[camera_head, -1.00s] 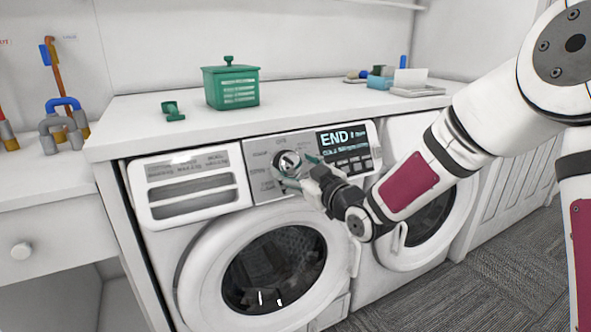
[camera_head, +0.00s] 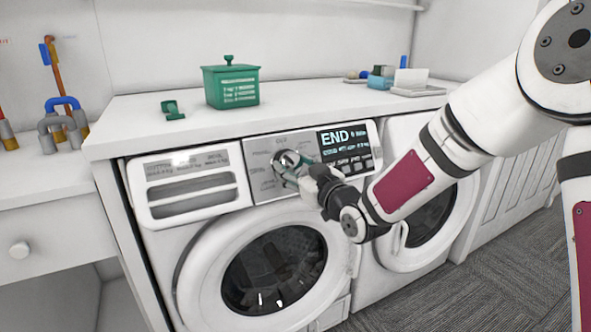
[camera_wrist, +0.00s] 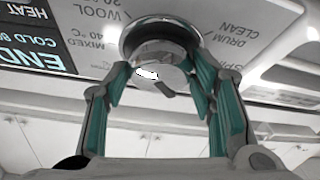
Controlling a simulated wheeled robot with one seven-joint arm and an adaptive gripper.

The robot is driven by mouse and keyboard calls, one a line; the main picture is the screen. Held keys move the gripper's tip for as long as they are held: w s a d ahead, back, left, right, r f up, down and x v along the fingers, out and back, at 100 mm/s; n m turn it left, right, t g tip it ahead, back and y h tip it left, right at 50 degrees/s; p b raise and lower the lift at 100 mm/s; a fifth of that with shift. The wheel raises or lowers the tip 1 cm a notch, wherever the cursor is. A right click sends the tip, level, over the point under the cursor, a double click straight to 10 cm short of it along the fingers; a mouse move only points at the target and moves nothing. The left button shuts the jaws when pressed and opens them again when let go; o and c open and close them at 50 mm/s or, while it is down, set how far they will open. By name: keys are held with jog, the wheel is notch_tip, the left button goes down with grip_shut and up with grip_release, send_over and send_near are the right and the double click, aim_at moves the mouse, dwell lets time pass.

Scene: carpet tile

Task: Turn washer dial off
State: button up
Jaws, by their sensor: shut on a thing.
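The washer dial (camera_head: 288,159) is a round metallic knob on the control panel of the left washer (camera_head: 345,240). In the wrist view the dial (camera_wrist: 160,42) is at top centre, with labels such as WOOL, MIXED and DRUM CLEAN around it. My gripper (camera_head: 293,171) is at the panel, its teal-padded fingers shut on the dial from either side. The fingers (camera_wrist: 160,85) also show in the wrist view, reaching up to the dial. The display (camera_head: 344,140) right of the dial reads END. Part of the dial is hidden by the fingers.
A green lidded box (camera_head: 231,86) and a small green item (camera_head: 172,110) stand on the white countertop (camera_head: 290,105). A detergent drawer (camera_head: 190,187) is left of the dial. A second front-loading machine (camera_head: 432,215) stands to the right, behind my arm.

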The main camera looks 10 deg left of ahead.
jog(key=m, duration=0.1)
jog(key=m+t+h+b, duration=0.1)
jog(key=m, duration=0.1)
jog(key=m+h+b, duration=0.1)
jog(key=m, duration=0.1)
jog(key=shift+s+a, duration=0.15)
jog(key=shift+a, duration=0.1)
jog(key=shift+m+t+h+b, duration=0.35)
jog(key=shift+m+h, duration=0.35)
jog(key=shift+m, duration=0.55)
jog(key=shift+m+t+h+b, duration=0.15)
jog(key=shift+m+h+b, duration=0.45)
jog(key=shift+m, duration=0.65)
jog(key=o, duration=1.1)
jog(key=shift+o, duration=0.2)
jog(key=v, duration=1.2)
jog(key=shift+s+a+r, duration=0.1)
